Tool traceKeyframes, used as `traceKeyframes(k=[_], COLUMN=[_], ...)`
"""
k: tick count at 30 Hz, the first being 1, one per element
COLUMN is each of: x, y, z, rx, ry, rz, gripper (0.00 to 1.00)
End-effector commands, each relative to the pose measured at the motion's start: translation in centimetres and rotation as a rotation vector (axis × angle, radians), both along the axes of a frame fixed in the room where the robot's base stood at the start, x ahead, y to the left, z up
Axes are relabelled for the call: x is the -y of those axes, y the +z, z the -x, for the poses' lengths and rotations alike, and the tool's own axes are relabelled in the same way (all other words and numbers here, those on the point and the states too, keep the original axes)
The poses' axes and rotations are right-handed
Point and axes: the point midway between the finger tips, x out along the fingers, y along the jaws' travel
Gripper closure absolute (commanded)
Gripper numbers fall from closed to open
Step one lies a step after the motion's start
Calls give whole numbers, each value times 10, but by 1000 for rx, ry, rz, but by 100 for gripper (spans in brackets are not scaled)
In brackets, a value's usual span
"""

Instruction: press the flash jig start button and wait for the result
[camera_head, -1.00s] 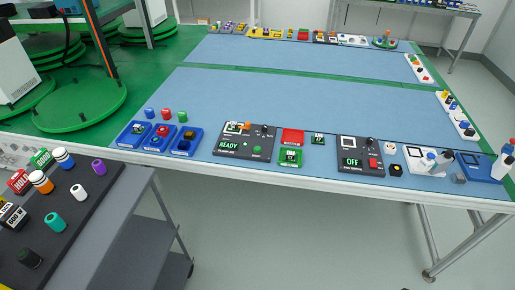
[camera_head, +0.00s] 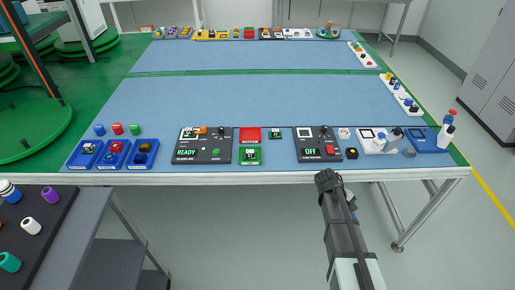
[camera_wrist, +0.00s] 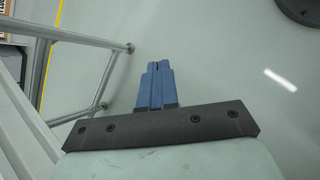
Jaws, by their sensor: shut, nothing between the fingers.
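The flash jig (camera_head: 202,158) is a black panel near the front edge of the table, left of centre. A small board with an orange part lies on the jig's upper part. My gripper (camera_wrist: 156,66) shows in the wrist view with its blue fingers together, empty, above the bare floor. In the head view my arm comes up from the lower right, ending in front of the table edge, well right of the jig and apart from it; the fingertips cannot be made out there.
Right of the jig are a red tray (camera_head: 250,134), a green tray (camera_head: 250,162) and a second black panel (camera_head: 318,157) reading OFF with a red switch. Blue bins (camera_head: 113,160) stand to the left. A dark shelf with bottles is at lower left. The table's middle is clear.

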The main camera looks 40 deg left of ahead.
Motion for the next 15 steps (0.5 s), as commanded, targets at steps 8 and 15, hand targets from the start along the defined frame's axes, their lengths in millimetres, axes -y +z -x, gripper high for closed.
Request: traceKeyframes(k=[8,15], x=[-87,-153], y=[72,131], z=[-9,-3], rx=[59,106], ry=[173,294], rz=[54,96], gripper=[100,100])
